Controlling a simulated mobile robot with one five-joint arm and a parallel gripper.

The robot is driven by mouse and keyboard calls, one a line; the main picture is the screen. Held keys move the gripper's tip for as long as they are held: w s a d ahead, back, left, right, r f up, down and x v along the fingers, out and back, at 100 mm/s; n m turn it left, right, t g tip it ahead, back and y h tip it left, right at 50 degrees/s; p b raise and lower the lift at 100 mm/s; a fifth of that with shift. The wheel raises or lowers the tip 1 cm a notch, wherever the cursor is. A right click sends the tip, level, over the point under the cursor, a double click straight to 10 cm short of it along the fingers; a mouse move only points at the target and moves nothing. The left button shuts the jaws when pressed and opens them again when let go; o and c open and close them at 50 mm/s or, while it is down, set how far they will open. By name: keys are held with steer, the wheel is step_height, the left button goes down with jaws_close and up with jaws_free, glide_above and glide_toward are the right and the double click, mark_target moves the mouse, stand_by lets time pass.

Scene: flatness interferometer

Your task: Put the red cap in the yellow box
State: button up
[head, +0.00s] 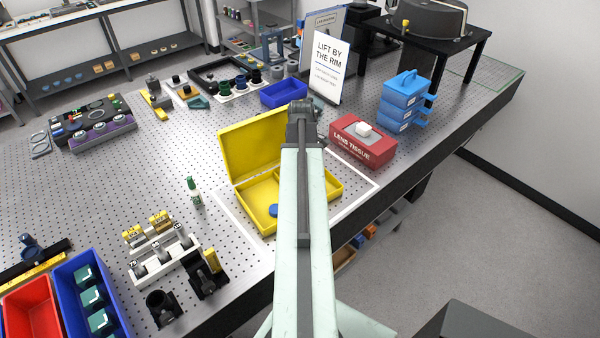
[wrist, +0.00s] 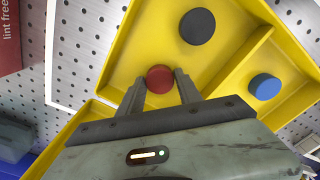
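The open yellow box (head: 262,222) stands on the perforated table in the head view; its wall also shows in the wrist view (wrist: 124,48). The red cap (wrist: 160,80) is over the box interior, between the fingertips of my gripper (wrist: 160,82). Narrow gaps show between the cap and both fingers, so my gripper looks open around it. I cannot tell whether the cap touches the box floor. A dark cap (wrist: 197,26) lies on the same side of the divider. A blue cap (wrist: 265,87) lies across the divider. My arm hides the gripper and red cap in the head view.
A red lens tissue box (head: 362,142) stands right of the yellow box, with blue stacked trays (head: 404,100) beyond. A sign (head: 326,68) and a blue bin (head: 284,93) stand behind. A white optics rail (head: 165,256) is at left.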

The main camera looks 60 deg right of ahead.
steer(key=shift+o, duration=0.9)
step_height(320, 180, up, 12)
steer(key=p, duration=1.2)
steer(key=shift+r, duration=0.15)
